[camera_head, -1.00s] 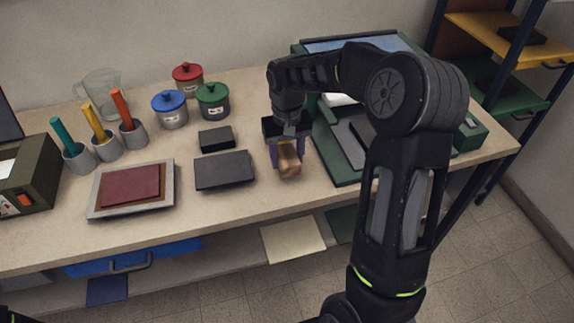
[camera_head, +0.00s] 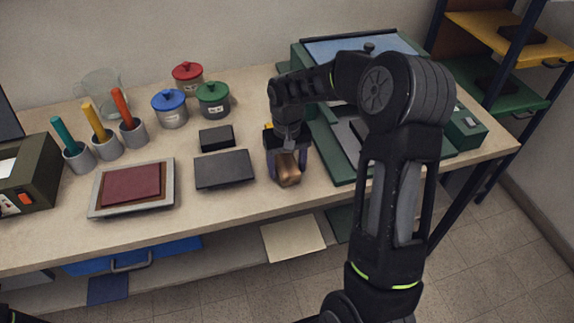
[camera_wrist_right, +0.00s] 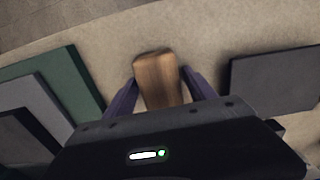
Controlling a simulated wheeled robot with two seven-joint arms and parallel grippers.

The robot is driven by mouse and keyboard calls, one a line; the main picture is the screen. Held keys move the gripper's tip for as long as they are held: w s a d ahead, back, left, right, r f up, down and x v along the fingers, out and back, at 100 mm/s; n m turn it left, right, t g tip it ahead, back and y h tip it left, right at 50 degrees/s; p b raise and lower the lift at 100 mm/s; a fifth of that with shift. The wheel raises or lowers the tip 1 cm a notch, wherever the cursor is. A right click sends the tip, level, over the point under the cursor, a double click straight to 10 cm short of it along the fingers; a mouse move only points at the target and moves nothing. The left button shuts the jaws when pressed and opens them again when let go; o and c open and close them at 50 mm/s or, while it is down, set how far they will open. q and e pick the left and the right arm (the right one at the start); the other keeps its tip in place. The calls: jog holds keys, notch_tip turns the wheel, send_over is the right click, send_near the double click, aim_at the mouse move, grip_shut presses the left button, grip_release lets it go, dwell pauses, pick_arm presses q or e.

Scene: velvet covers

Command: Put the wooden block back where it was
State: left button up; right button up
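The wooden block (camera_head: 288,170) is brown with rounded edges. It sits between the two dark purple fingers of my right gripper (camera_head: 287,166), right of the dark grey slab and left of the green machine. In the right wrist view the block (camera_wrist_right: 158,80) stands between the fingertips of my right gripper (camera_wrist_right: 160,77), with a finger close against each side. The gripper is shut on it. Whether the block's underside touches the table cannot be told. My left gripper is not in view.
A dark grey slab (camera_head: 224,169) and a small black block (camera_head: 216,138) lie to the left. The green machine (camera_head: 345,172) stands close on the right. Lidded pots, including a green one (camera_head: 213,101), stand behind. Bare table (camera_head: 240,204) lies in front.

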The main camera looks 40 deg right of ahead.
aim_at(287, 164)
jog(key=shift+o, duration=0.5)
jog(key=shift+r, duration=0.55)
notch_tip(287, 164, up, 11)
jog(key=shift+b, duration=0.4)
dwell(1.2)
